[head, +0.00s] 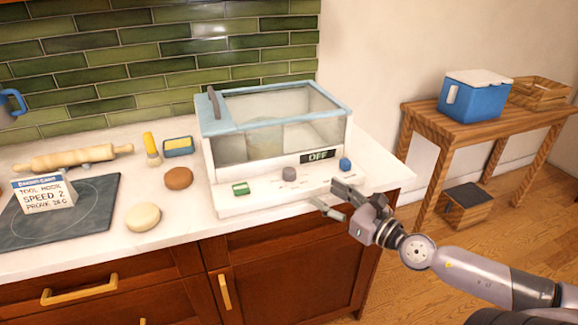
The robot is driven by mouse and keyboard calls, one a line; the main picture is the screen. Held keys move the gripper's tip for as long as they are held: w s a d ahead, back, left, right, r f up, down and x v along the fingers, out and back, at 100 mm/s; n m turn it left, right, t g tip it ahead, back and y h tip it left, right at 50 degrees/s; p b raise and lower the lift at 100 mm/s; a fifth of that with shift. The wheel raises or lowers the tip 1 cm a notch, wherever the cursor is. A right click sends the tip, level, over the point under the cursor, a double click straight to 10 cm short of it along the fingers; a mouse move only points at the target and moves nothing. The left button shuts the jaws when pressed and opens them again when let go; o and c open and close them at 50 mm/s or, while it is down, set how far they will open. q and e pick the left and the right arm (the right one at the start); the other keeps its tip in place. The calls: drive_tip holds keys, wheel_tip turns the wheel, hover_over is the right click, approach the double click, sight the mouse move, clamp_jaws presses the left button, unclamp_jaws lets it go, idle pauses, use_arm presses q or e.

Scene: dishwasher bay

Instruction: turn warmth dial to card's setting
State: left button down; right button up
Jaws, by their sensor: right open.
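A proofing box (225,172) with clear walls and a pale blue top frame stands on the counter. Its display (318,156) reads OFF. On its front ledge are a grey dial (289,173), a blue knob (345,164) and a green switch (241,188); their labels are too small to read, so I cannot tell which is the warmth dial. The card (43,194) at left reads TOOL HOOK, SPEED 2 and PROVE with a small number, perhaps 28 C. My right gripper (330,198) is open and empty at the ledge's front right, below the blue knob. My left gripper is out of view.
A wooden table (430,116) at right holds a blue cooler (474,100).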

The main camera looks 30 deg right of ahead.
sight(294, 173)
drive_tip(key=w+p, duration=0.1)
drive_tip(key=w, duration=0.3)
drive_tip(key=w+a+p, duration=0.1)
drive_tip(key=w, duration=0.2)
drive_tip(key=w+p, duration=0.1)
drive_tip(key=w, duration=0.3)
drive_tip(key=shift+w+a, duration=0.3)
drive_tip(key=shift+w, duration=0.05)
drive_tip(key=shift+w+a, duration=0.25)
drive_tip(key=shift+w, duration=0.8)
drive_tip(key=shift+c, duration=0.6)
